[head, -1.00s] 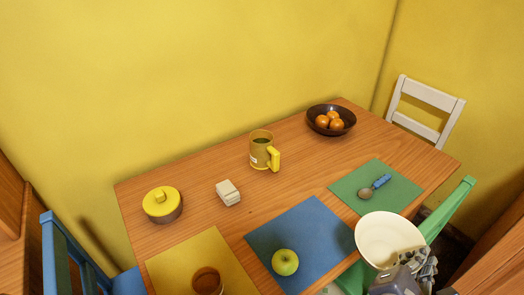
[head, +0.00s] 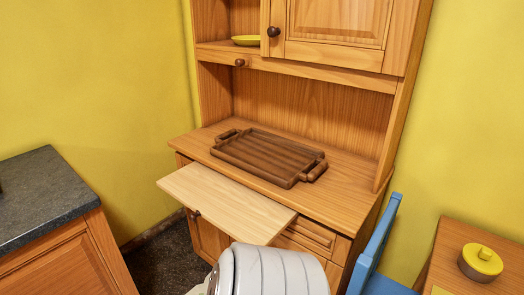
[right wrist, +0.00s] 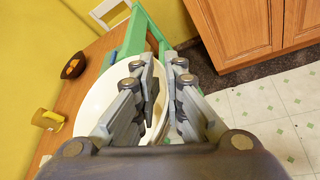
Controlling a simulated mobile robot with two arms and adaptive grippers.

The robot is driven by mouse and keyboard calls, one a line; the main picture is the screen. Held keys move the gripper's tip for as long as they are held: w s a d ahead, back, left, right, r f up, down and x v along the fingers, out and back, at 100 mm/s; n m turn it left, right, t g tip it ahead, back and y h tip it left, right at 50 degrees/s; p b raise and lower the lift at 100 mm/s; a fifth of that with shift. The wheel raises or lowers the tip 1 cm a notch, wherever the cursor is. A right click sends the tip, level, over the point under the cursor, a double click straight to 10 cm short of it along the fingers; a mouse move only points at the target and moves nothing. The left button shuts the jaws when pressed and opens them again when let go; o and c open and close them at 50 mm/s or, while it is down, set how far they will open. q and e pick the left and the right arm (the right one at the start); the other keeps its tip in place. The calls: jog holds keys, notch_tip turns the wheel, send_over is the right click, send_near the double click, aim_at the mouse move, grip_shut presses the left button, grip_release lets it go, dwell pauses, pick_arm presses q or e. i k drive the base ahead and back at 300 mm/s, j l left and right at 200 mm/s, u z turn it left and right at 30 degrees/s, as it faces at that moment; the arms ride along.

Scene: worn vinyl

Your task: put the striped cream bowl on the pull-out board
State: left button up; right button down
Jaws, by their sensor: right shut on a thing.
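The pull-out board (head: 226,203) is a pale wooden slab that sticks out from the front of the wooden hutch in the head view. Its top is bare. The cream bowl (right wrist: 104,97) shows in the right wrist view, partly hidden behind the fingers; I cannot make out stripes on it. My right gripper (right wrist: 163,68) is shut on the bowl's rim and holds it near the green chair and the table. Neither the bowl nor the right gripper shows in the head view now. My left gripper is in neither current view.
A brown ridged tray (head: 268,155) lies on the hutch counter behind the board. A dark-topped cabinet (head: 45,200) stands at left. A green chair (right wrist: 137,38) is close to the bowl.

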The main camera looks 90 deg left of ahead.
aim_at(245, 211)
jog(key=u, duration=3.3)
